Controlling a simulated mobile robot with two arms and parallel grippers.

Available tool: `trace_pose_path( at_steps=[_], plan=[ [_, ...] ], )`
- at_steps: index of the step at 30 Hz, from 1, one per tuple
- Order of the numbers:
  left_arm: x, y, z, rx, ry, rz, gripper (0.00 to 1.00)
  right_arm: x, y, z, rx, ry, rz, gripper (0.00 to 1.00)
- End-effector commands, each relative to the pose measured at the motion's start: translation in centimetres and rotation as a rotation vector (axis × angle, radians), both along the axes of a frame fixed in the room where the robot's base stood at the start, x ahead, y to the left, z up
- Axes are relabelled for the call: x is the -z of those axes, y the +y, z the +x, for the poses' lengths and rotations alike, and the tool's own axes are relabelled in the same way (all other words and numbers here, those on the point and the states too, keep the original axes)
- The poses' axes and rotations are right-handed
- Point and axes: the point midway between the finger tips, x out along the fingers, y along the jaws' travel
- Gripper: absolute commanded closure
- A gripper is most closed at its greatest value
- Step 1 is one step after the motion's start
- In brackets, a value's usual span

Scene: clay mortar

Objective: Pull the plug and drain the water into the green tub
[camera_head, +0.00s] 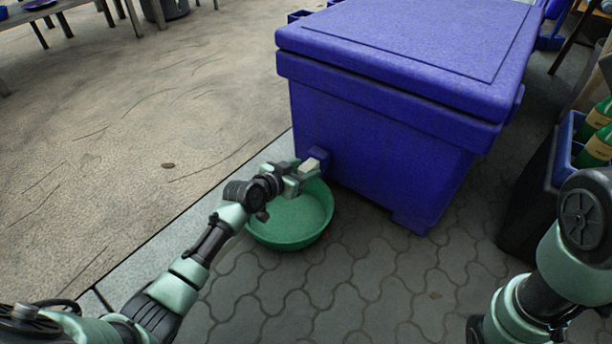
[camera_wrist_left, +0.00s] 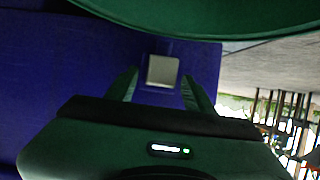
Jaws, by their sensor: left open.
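A large blue cooler box (camera_head: 385,140) with its lid closed stands on the paving. A pale, square-faced plug (camera_head: 308,166) sits at the low front left corner of the box. In the left wrist view the plug (camera_wrist_left: 162,71) shows against the blue wall. My left gripper (camera_head: 297,174) is open. Its fingers (camera_wrist_left: 160,77) point at the plug, one on each side of it in the picture; I see no clear contact. The green tub (camera_head: 290,240) lies on the ground below the gripper; its rim shows in the left wrist view (camera_wrist_left: 220,18). My right gripper is out of view.
A dark stand with a blue crate (camera_head: 562,145) of green bottles (camera_head: 598,135) is at the right. Tables with benches (camera_head: 50,12) are far off at the top left. Paving in front of the box and the sandy ground at left are open.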

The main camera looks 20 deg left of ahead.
Motion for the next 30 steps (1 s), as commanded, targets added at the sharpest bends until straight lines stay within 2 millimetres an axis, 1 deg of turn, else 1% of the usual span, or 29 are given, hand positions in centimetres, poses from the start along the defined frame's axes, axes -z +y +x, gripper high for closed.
trace_pose_path(
  at_steps=[1,3,13,14,15,17,18,19,30],
  plan=[
    [0.49,-0.15,0.53,-0.001,-0.001,0.000,0.47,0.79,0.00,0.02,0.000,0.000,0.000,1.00],
    [0.58,-0.31,0.90,0.000,0.000,-0.001,0.47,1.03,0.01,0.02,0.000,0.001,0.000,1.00],
    [0.47,-0.43,1.19,0.000,0.001,0.000,0.47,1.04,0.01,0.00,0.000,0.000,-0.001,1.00],
    [0.47,-0.43,1.18,0.000,0.001,0.000,0.53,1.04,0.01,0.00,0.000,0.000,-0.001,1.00],
    [0.48,-0.43,1.18,0.000,0.001,0.000,0.64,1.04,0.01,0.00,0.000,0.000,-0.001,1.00],
    [0.48,-0.43,1.18,0.000,0.001,0.000,0.81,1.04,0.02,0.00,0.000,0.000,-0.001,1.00],
    [0.48,-0.42,1.17,0.000,0.001,0.000,0.92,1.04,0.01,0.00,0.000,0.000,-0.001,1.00],
    [0.48,-0.42,1.17,0.000,0.001,0.000,1.00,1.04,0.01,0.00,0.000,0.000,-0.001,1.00],
    [0.50,-0.40,1.16,0.000,0.001,0.000,1.00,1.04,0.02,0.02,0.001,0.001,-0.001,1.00]
  ],
)
